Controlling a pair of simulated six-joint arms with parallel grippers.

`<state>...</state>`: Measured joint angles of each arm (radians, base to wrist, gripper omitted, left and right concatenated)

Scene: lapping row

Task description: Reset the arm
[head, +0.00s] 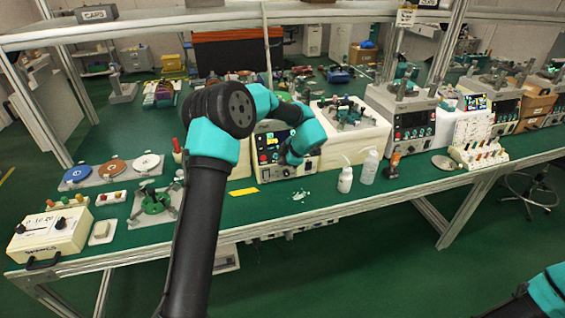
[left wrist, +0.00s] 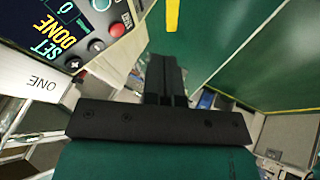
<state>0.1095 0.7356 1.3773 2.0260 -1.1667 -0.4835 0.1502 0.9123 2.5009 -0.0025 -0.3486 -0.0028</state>
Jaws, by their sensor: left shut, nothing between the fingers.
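My left arm rises from the bottom of the head view, bends at a dark elbow joint and reaches over the green bench. Its teal wrist is in front of the control panel (head: 275,148) of a lapping machine, and the fingers are hard to make out there. In the left wrist view my left gripper (left wrist: 165,62) has its dark fingers together with nothing between them. The panel (left wrist: 72,28), with a lit screen and a red button, is left of the fingers, apart from them. Only a teal link of my right arm shows at the lower right; its gripper is out of view.
Coloured discs (head: 115,169), a green fixture (head: 155,202) and a cream meter box (head: 50,235) are at the left. An overhead frame spans the bench.

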